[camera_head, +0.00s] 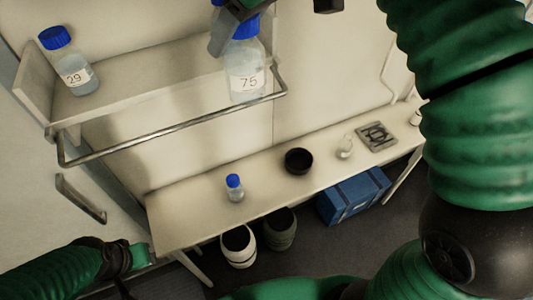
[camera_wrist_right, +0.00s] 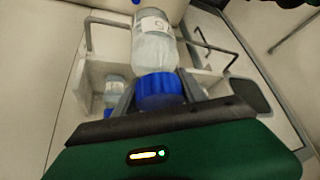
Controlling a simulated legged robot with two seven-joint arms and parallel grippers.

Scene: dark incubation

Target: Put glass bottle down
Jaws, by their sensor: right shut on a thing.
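A glass bottle labelled 75 (camera_head: 248,85) with a blue cap is upright at the right end of the wall shelf (camera_head: 150,88), its base just behind the metal rail. Whether its base touches the shelf I cannot tell. My right gripper (camera_head: 236,30) comes from above and is shut on the bottle's cap. In the right wrist view the gripper's fingers (camera_wrist_right: 158,95) are on both sides of the blue cap, and the clear bottle (camera_wrist_right: 155,48) extends beyond. My left arm shows at the lower left of the head view, but its gripper does not.
Another blue-capped bottle labelled 29 (camera_head: 72,70) stands at the shelf's left end. A metal rail (camera_head: 165,132) runs along the shelf front. Below, a bench (camera_head: 185,215) holds a small bottle (camera_head: 234,188), a black bowl (camera_head: 299,161) and a flask (camera_head: 345,148). The middle of the shelf is clear.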

